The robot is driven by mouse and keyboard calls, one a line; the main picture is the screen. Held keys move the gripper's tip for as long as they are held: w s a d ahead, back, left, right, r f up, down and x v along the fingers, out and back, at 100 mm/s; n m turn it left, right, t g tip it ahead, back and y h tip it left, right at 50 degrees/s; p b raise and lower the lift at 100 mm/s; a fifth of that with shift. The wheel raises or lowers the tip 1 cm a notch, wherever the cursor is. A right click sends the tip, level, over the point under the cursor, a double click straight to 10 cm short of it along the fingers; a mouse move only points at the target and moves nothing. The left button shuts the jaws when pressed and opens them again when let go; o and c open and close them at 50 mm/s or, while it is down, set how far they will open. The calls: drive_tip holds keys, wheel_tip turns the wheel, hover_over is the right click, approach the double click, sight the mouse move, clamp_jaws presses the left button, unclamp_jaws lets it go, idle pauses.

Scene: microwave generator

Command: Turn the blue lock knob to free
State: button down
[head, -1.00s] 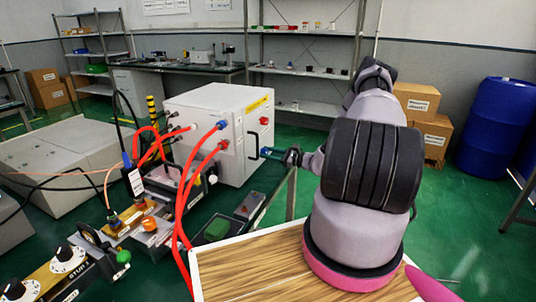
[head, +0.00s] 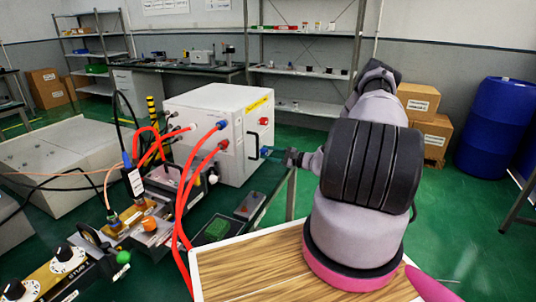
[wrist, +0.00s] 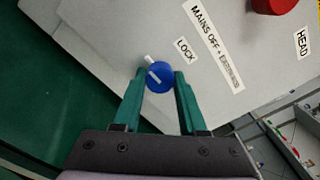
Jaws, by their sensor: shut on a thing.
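The blue lock knob (wrist: 159,77) is round with a white pointer bar and sits on the light grey panel beside a "LOCK" label (wrist: 184,50). The bar lies slanted in the wrist view, with a white mark at the knob's upper left. My gripper (wrist: 160,78) has its two green fingers on either side of the knob and is shut on it. In the head view my gripper (head: 276,155) reaches the right side of the white cabinet (head: 203,128). The knob (head: 265,151) shows there only as a small blue spot, mostly hidden.
A red knob (wrist: 272,5) and a "MAINS OFF" label (wrist: 213,45) are near the lock knob. Red cables (head: 183,200) hang from the cabinet's front. A wooden table top (head: 250,268) lies below my arm.

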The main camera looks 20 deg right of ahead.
drive_tip(key=shift+c, duration=2.3)
unclamp_jaws()
drive_tip(key=shift+s+d, duration=0.1)
drive_tip(key=v, duration=1)
drive_tip(key=shift+s+d, duration=0.2)
drive_tip(key=shift+s, duration=0.05)
